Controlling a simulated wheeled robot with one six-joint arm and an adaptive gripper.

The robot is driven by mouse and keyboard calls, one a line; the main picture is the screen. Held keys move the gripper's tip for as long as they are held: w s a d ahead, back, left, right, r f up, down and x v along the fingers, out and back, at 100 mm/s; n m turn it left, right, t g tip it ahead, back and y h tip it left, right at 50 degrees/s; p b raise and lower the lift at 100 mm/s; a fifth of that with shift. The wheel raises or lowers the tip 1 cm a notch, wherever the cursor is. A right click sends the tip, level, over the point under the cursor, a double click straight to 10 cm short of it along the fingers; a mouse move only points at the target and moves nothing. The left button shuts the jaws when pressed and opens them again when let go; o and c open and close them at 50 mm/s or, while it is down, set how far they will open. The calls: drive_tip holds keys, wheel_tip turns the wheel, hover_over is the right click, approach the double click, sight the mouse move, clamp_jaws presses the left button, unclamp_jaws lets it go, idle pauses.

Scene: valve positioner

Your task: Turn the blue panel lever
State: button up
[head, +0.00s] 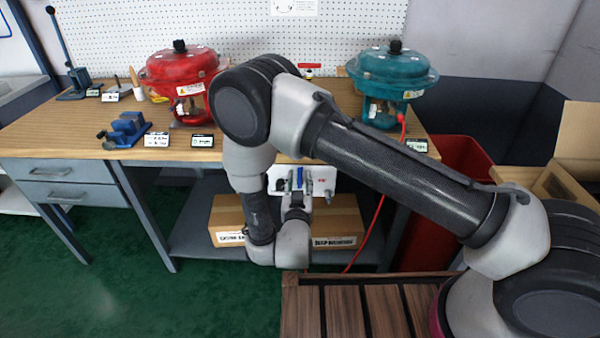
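A white panel (323,175) hangs below the front edge of the workbench, mostly behind my arm. A small upright blue part (290,182), which looks like the blue lever, shows at the panel's middle, with a greenish part close beside it. My gripper (297,192) is in front of the panel, at or very near the blue part. Its fingers are small and overlap the panel fittings, so I cannot tell whether they touch the lever or are open or shut. My forearm and wrist hide the panel's left side.
The wooden workbench (60,140) carries a red actuator (180,68), a teal actuator (392,70) and a small blue vise (125,128). A cardboard box (340,215) sits on the lower shelf. A red bin (440,200) and red hose (372,232) are at right.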

sight(300, 170)
drive_tip(key=shift+w, duration=2.35)
clamp_jaws()
